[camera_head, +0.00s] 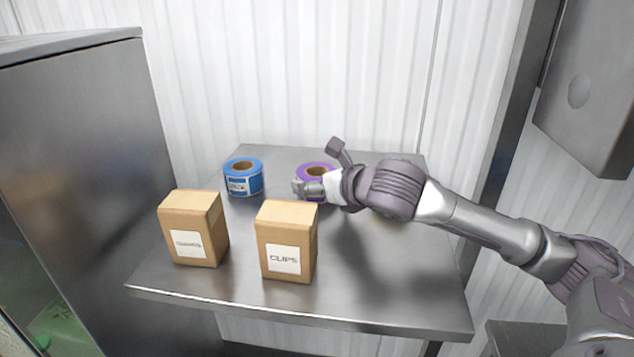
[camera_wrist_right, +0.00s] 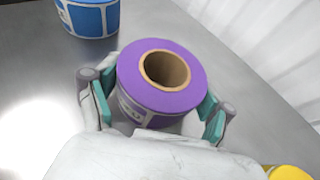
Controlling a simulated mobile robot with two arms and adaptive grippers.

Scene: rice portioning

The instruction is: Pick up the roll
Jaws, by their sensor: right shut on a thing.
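A purple roll (camera_head: 317,168) with a brown core stands near the back of the steel table, partly hidden behind my right gripper (camera_head: 318,184). In the right wrist view the purple roll (camera_wrist_right: 140,85) sits between the two teal-padded fingers of my right gripper (camera_wrist_right: 157,115), which is shut on it. A blue roll (camera_head: 243,178) with a white label stands to the left, apart from the gripper; its lower part also shows at the top of the right wrist view (camera_wrist_right: 88,18). My left gripper is not in view.
Two cardboard boxes stand at the front of the steel table (camera_head: 390,300): one at left (camera_head: 195,225) and one marked CLIPS (camera_head: 288,238). A yellow thing (camera_wrist_right: 289,173) shows at the lower right of the wrist view. The table's front right is clear.

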